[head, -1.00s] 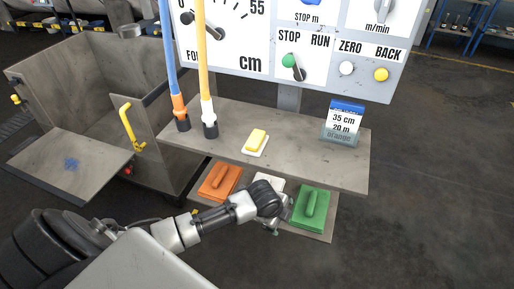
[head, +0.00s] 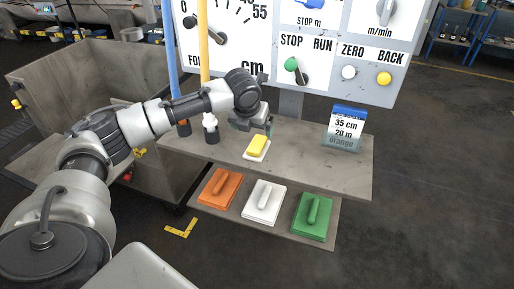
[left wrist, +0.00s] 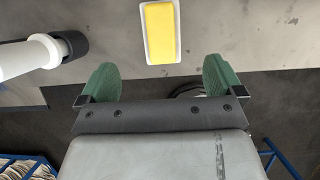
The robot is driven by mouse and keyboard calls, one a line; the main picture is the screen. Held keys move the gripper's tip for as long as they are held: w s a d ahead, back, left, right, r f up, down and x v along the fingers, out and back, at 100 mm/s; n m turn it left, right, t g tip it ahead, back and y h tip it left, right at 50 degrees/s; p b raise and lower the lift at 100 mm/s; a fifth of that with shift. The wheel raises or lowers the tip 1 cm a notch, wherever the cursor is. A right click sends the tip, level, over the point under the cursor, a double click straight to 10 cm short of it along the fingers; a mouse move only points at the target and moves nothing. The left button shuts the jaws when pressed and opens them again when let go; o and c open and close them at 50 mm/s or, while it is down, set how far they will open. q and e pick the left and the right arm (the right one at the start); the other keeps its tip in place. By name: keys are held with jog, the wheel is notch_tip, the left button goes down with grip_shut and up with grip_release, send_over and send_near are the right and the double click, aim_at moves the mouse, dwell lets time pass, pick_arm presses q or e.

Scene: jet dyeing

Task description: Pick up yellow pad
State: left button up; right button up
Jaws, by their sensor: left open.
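The yellow pad (head: 257,144) sits on a small white tray (head: 250,156) on the upper grey shelf. My left gripper (head: 254,122) is just above and behind the pad in the head view, apart from it. In the left wrist view the yellow pad (left wrist: 160,32) lies in its white tray at the top centre, beyond the two green fingertips (left wrist: 160,80). The fingers are spread wide with nothing between them. My right gripper is not in view.
Orange (head: 219,187), white (head: 263,202) and green (head: 313,216) handled blocks lie on the lower shelf. A display sign (head: 345,127) stands right on the upper shelf (head: 310,160). Blue and yellow hoses end in holders left of the pad. A control panel (head: 340,50) rises behind.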

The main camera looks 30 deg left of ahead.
aim_at(257, 143)
pick_arm(q)
jog(key=x, duration=1)
jog(key=shift+s+d+f+b, duration=0.1)
jog(key=shift+s+f+b, duration=0.15)
jog(key=shift+b, duration=0.15)
jog(key=shift+r, duration=0.1)
jog(key=c, duration=1)
jog(key=shift+r, duration=0.65)
notch_tip(257, 143, up, 2)
jog(key=shift+r, duration=0.25)
jog(key=s+d+r, duration=0.1)
jog(key=d+r, duration=0.1)
jog(key=d, duration=0.1)
jog(key=s+d+r, duration=0.2)
jog(key=d, duration=0.2)
jog(key=s+d+r+p, duration=0.1)
jog(key=d+r, duration=0.2)
jog(key=shift+s+d+r, duration=0.1)
jog(key=shift+s+d, duration=0.25)
jog(key=shift+d, duration=0.05)
